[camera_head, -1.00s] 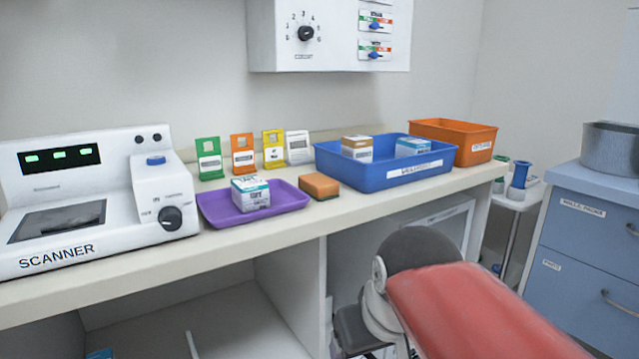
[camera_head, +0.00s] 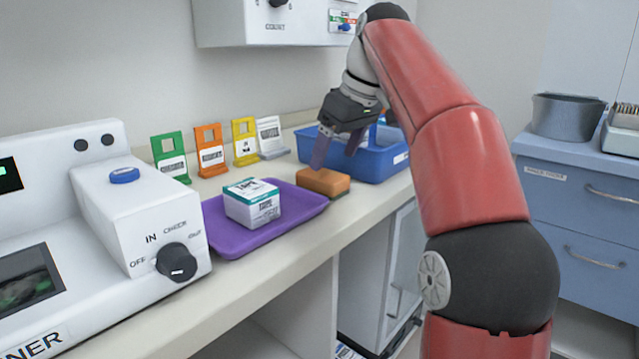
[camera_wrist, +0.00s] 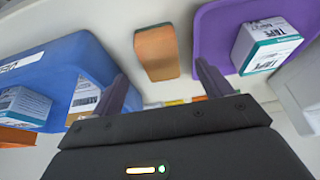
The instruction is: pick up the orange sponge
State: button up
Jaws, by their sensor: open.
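The orange sponge (camera_head: 323,182) lies on the counter between the purple tray and the blue bin. In the wrist view the sponge (camera_wrist: 157,52) shows ahead of the fingers, near the middle between them. My gripper (camera_head: 338,150) is open and empty, with its fingers pointing down above and just behind the sponge. In the wrist view my gripper (camera_wrist: 162,80) has its two fingers spread wide, apart from the sponge.
The purple tray (camera_head: 300,205) holds a tape box (camera_head: 251,203) left of the sponge. The blue bin (camera_head: 378,160) stands close on its right. Several colored card holders (camera_head: 209,150) stand behind. The scanner (camera_head: 120,190) is at the left.

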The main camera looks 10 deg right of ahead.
aim_at(324, 175)
jog(key=b+x, duration=0.1)
jog(key=x, duration=0.5)
jog(key=shift+w+a, duration=0.2)
jog(key=shift+w, duration=0.1)
jog(key=shift+c, duration=0.2)
jog(key=c, duration=1.1)
notch_tip(324, 175, up, 8)
jog(key=p, duration=0.3)
jog(key=shift+r, duration=0.1)
jog(key=shift+w+r, duration=0.15)
jog(key=shift+r, duration=0.7)
